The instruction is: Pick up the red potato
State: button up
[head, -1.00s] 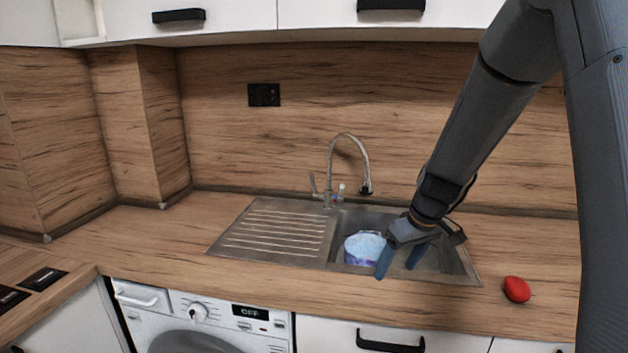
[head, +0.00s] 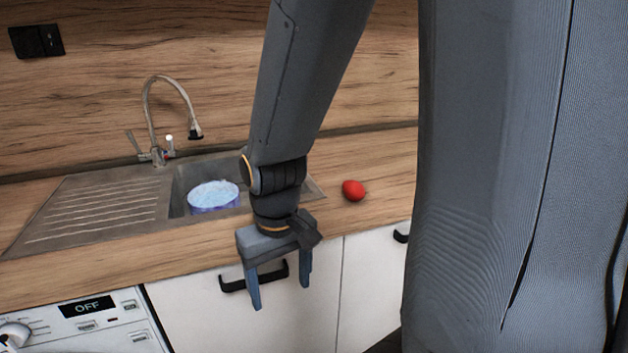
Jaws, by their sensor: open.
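The red potato (head: 353,190) lies on the wooden countertop, just right of the sink, and is fully visible in the head view. My gripper (head: 281,294) is open and empty, with its fingers pointing down. It shows in front of the cabinet doors, below and left of the potato in the picture, and apart from it.
The metal sink (head: 95,213) has a drainboard on its left and a blue-white bowl (head: 213,196) in its basin. A curved tap (head: 160,120) stands behind it. Bare countertop (head: 385,175) surrounds the potato. Cabinet handles (head: 254,277) stick out below the counter edge.

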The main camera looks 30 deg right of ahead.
aim_at(353, 190)
jog(key=u, duration=1.9)
jog(key=k, duration=1.3)
jog(key=z, duration=1.8)
jog(key=i, duration=0.25)
jog(key=z, duration=0.1)
